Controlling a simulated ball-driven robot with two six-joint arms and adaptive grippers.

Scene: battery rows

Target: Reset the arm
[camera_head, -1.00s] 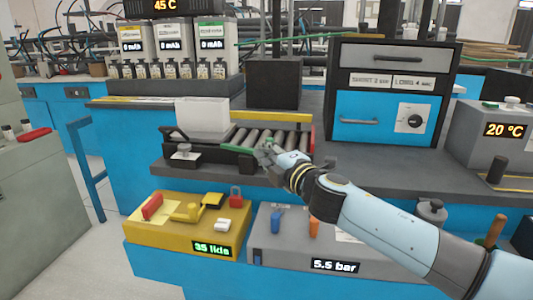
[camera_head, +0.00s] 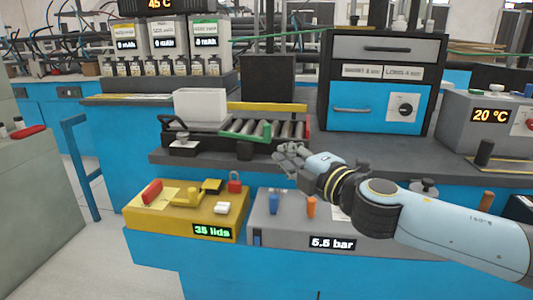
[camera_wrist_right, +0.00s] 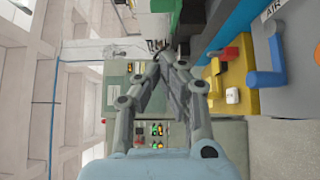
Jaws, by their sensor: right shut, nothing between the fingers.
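My right arm comes in from the right in the head view. Its gripper (camera_head: 284,158) hangs in front of the bench's front edge, above the grey panel marked 5.5 bar. In the right wrist view, the two fingers of this gripper (camera_wrist_right: 168,62) meet at their tips with nothing held between them. My left gripper is not in the head view.
A roller conveyor (camera_head: 285,131) with a green piece (camera_head: 266,132) and a white bin (camera_head: 201,105) stands behind the gripper. Below are a yellow panel (camera_head: 170,222) and a grey panel (camera_head: 290,232) with knobs. A blue-grey cabinet (camera_head: 378,108) stands at the back right.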

